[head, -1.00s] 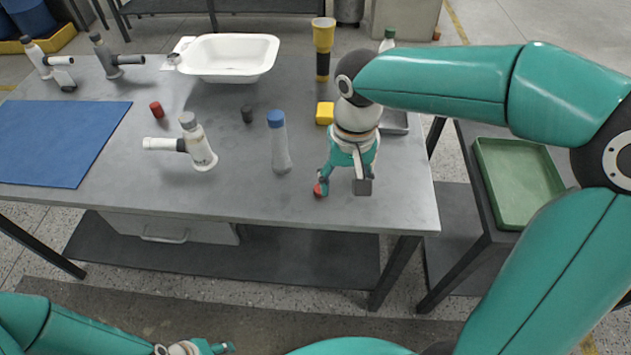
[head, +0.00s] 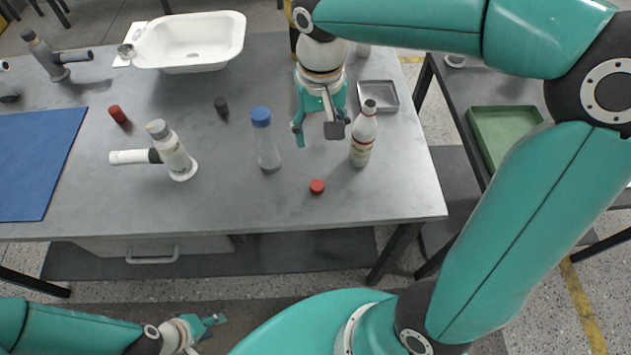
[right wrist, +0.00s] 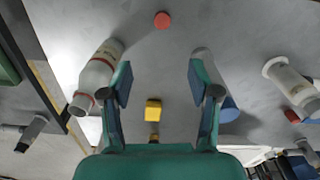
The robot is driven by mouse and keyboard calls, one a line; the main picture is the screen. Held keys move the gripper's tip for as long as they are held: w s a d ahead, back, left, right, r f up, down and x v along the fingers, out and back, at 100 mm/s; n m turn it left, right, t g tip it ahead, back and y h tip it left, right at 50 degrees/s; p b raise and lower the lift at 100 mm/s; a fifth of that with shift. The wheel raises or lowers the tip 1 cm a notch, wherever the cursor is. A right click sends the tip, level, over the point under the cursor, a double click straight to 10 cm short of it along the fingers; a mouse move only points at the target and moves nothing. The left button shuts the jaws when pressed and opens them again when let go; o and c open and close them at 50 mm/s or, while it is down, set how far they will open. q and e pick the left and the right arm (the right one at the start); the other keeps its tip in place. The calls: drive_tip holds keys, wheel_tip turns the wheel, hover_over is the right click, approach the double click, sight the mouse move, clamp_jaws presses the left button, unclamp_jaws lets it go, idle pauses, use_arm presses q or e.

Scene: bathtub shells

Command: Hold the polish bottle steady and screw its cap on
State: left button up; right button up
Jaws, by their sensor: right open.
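The polish bottle (head: 363,138), white with a label and a red band, stands upright on the grey table; its top is grey, with no red cap on it. It also shows at the left of the right wrist view (right wrist: 97,72). A red cap (head: 317,186) lies on the table in front of it, apart from it, and is at the top of the wrist view (right wrist: 162,19). My right gripper (head: 318,134) is open and empty, above the table left of the bottle. My left gripper (head: 208,326) is low in front of the table, holding nothing visible; its finger opening is unclear.
A clear blue-capped bottle (head: 265,142) stands left of my right gripper. A white pipe-like fitting (head: 171,150), dark cylinder (head: 221,108) and red cylinder (head: 118,114) are further left. A metal tray (head: 378,95) lies behind the bottle. A yellow block (right wrist: 153,110) shows in the wrist view.

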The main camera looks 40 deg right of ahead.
hover_over(317, 184)
drive_tip(key=f, duration=1.1)
drive_tip(key=shift+d+f+b, duration=0.25)
drive_tip(key=shift+f+b, duration=0.05)
drive_tip(key=shift+b, duration=0.1)
drive_tip(key=shift+s, duration=0.1)
drive_tip(key=shift+a+f, duration=0.15)
drive_tip(key=shift+f, duration=1.15)
drive_tip(key=shift+a+f, duration=0.1)
drive_tip(key=shift+f, duration=1.2)
drive_tip(key=c, duration=0.8)
